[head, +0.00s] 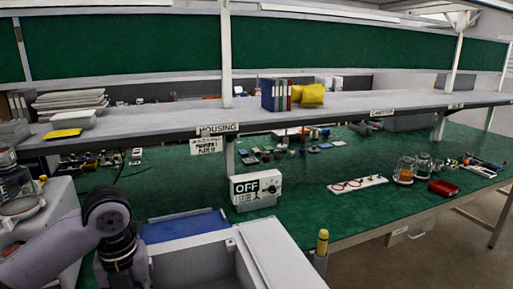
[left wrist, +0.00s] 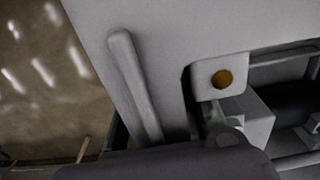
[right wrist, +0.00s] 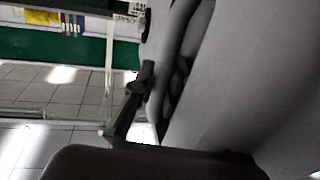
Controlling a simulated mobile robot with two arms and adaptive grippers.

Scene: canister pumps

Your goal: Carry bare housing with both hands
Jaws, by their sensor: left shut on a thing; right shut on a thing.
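The bare housing (head: 285,258) is a light grey open box at the bottom of the head view, cut off by the frame edge. Its pale wall fills much of the left wrist view (left wrist: 175,35), with a raised bar and a round brown spot on a tab. A grey wall also fills the right side of the right wrist view (right wrist: 260,75). My left gripper (left wrist: 235,115) is shut at the housing; its fingertips are partly hidden. My right gripper (right wrist: 145,85) is shut against the housing's side and is outside the head view.
The green workbench (head: 330,220) lies ahead, with a blue mat (head: 185,226) just beyond the housing. An OFF switch box (head: 256,190) and a yellow-topped post (head: 322,243) stand close by. A white strip with red cable (head: 357,186), jars and a red tray (head: 444,188) are to the right.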

